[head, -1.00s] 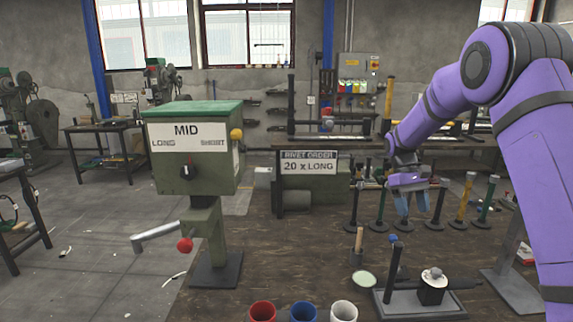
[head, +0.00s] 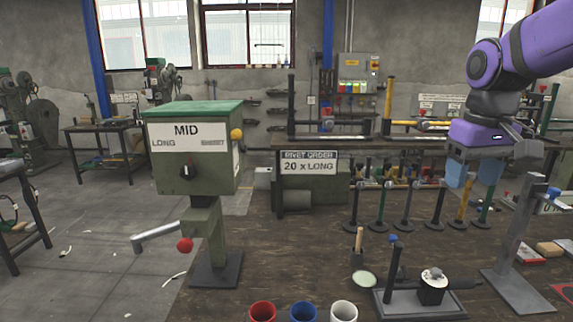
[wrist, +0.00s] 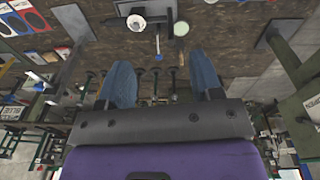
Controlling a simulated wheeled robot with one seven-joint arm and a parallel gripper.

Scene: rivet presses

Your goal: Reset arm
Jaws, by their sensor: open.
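My purple arm comes in from the upper right of the head view. My gripper (head: 472,172) hangs above the right part of the brown bench, with its two blue fingers pointing down. The fingers are apart and nothing is between them. In the wrist view my gripper (wrist: 165,85) also shows its blue fingers spread wide, with the bench beyond them. The gripper appears apart from everything around it.
A green press box (head: 190,150) labelled MID stands at left. A grey stand (head: 518,250) rises right of the gripper. Several rivet posts (head: 408,210) stand behind. Red (head: 262,311), blue (head: 303,312) and white (head: 344,311) cups and a black fixture (head: 420,300) are in front.

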